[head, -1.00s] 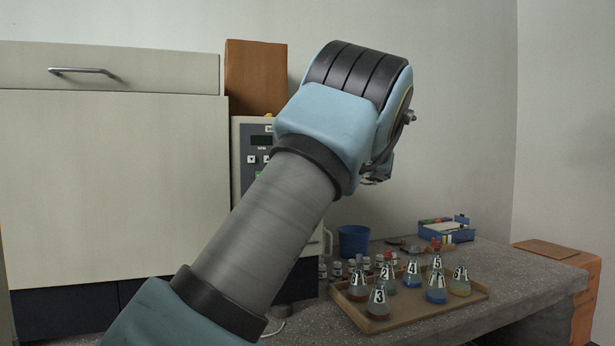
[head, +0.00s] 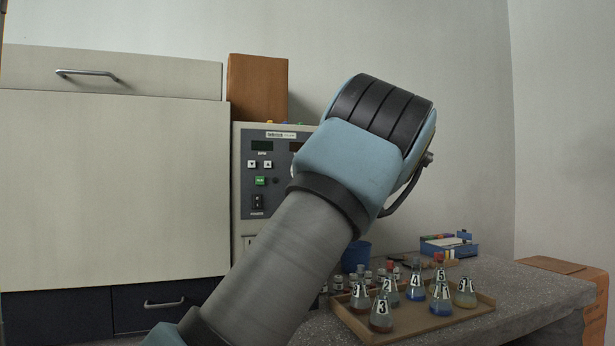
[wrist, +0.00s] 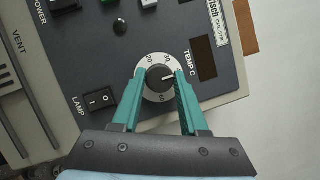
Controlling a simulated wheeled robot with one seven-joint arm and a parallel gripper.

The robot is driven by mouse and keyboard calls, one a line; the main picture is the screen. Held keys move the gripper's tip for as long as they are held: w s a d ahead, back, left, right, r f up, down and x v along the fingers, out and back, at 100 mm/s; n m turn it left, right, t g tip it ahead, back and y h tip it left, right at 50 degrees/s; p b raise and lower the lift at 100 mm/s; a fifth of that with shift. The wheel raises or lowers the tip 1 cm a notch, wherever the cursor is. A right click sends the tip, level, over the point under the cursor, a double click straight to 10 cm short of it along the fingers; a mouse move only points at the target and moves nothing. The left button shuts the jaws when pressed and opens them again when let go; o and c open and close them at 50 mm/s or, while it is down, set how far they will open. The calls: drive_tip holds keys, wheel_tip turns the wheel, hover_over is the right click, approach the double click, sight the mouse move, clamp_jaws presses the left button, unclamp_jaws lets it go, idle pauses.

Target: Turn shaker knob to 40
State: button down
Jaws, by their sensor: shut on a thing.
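The shaker's grey control panel (head: 243,200) shows in the head view, partly behind my arm. The temperature knob (wrist: 158,77) is in the middle of the wrist view, below the "TEMP C" label, on a pale dial with small numbers. Its dark pointer faces right in that view; the exact number at it is too small to tell. My gripper (wrist: 160,76) has its two teal fingers on either side of the knob, shut on it. In the head view my gripper and the knob are hidden behind my arm.
In the wrist view a lamp switch (wrist: 99,100) sits left of the fingers and a dark display (wrist: 204,58) right. In the head view a tray (head: 395,333) of numbered flasks stands on the bench at lower right. A brown box (head: 257,87) sits on top of the shaker.

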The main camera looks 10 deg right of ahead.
idle(0.4)
drive_tip(key=shift+c, duration=2.2)
unclamp_jaws()
drive_tip(key=b+v, duration=0.2)
drive_tip(key=v, duration=0.8)
drive_tip(key=shift+s+d+f, duration=0.15)
drive_tip(key=shift+s+f, duration=0.05)
drive_tip(key=shift+s, duration=0.15)
